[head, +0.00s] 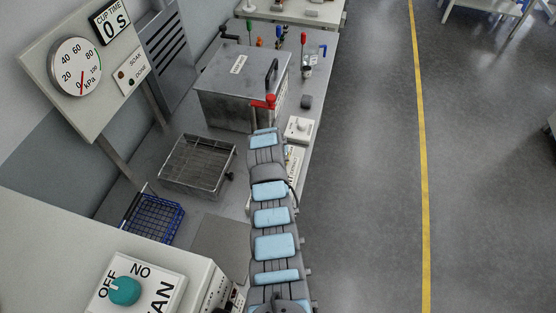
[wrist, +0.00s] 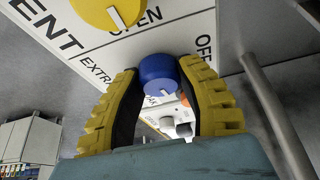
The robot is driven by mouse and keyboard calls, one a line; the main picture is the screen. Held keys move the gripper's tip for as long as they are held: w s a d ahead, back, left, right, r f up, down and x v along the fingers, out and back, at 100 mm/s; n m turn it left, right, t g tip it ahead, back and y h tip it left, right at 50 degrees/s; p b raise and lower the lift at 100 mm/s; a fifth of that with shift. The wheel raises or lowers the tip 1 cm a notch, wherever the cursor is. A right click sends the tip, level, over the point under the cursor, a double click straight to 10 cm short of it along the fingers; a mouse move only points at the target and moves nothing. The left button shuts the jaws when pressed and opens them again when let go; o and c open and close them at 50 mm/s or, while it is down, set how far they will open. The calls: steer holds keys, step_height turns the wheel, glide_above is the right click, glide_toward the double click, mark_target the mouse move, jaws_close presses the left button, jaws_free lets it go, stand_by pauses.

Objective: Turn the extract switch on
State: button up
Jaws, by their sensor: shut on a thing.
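In the wrist view, a blue round knob (wrist: 158,76) with a white pointer mark sits on a white panel (wrist: 205,27). Beside it the lettering "EXTRA" is partly hidden, and "OFF" stands to its right. My gripper (wrist: 160,84) has its two yellow-padded fingers on either side of the blue knob and is shut on it. The pointer's exact setting is hard to tell. In the head view my arm covers most of the panel area, and neither the blue knob nor the fingers can be made out there.
A yellow knob (wrist: 107,13) marked "OPEN" is close to my fingers, and a metal bar (wrist: 270,110) runs to the right. In the head view, a steel box (head: 235,95), a wire tray (head: 180,172) and a blue basket (head: 150,218) stand left of my arm.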

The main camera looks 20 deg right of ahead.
steer(key=shift+f+m+g+b, duration=0.15)
steer(key=shift+m+g+b, duration=0.15)
steer(key=shift+m+b, duration=0.4)
steer(key=o, duration=1.2)
steer(key=shift+h, duration=0.3)
steer(key=shift+r, duration=0.25)
steer(key=shift+s+a+r, duration=0.1)
steer(key=shift+a+r, duration=0.05)
steer(key=shift+r, duration=0.35)
steer(key=v, duration=1)
steer(key=shift+s+r, duration=0.15)
steer(key=shift+r, duration=0.15)
